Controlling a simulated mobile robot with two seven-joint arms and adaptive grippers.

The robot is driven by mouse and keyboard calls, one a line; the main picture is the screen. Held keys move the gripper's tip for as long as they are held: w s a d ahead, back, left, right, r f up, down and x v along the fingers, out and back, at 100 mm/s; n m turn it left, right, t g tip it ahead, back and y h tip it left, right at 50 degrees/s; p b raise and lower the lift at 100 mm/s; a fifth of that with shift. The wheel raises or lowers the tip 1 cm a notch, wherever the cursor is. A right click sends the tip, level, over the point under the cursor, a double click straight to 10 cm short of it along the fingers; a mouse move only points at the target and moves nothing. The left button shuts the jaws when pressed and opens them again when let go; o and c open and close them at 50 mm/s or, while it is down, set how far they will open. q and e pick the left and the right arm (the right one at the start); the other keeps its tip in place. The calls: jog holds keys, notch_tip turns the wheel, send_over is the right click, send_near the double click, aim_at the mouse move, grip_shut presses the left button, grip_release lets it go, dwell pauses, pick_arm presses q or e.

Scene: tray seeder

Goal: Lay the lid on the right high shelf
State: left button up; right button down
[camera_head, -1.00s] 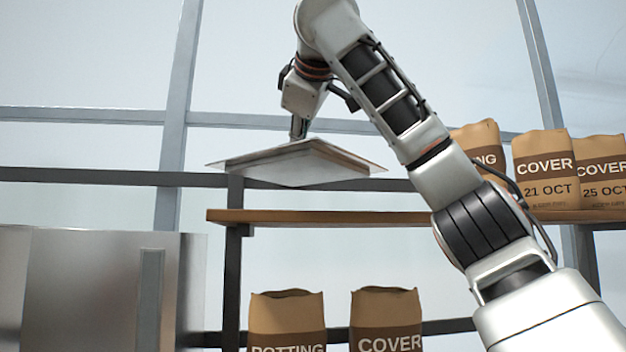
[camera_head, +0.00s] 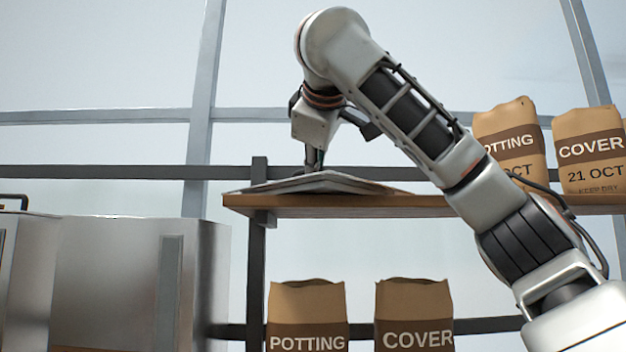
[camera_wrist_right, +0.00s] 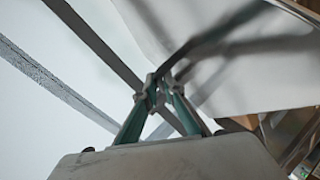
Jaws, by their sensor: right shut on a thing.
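The lid is a thin, pale grey panel (camera_head: 335,183) at the left end of the high wooden shelf (camera_head: 400,205) in the head view. It looks low over the board, close to flat; whether it touches the board all along cannot be told. My right gripper (camera_head: 314,165) points down at the lid from above and is shut on it. In the right wrist view the green fingers of the right gripper (camera_wrist_right: 156,88) meet at the lid (camera_wrist_right: 240,60), whose pale face fills the upper right. My left gripper is not in view.
Brown paper bags, one marked POTTING (camera_head: 512,145) and one marked COVER (camera_head: 590,150), stand on the high shelf to the right. More bags (camera_head: 308,315) stand below. A metal cabinet (camera_head: 120,285) is at the left. A dark post (camera_head: 257,250) holds the shelf's left end.

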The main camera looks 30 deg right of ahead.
jog(key=shift+a, duration=0.1)
jog(key=shift+s, duration=0.2)
jog(key=shift+s+r, duration=0.15)
jog(key=shift+s, duration=0.05)
jog(key=shift+w, duration=0.1)
jog(key=c, duration=2.6)
grip_release()
jog(key=shift+f, duration=0.25)
jog(key=o, duration=0.4)
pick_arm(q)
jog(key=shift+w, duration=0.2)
pick_arm(e)
jog(key=shift+o, duration=0.2)
jog(key=shift+r, duration=0.1)
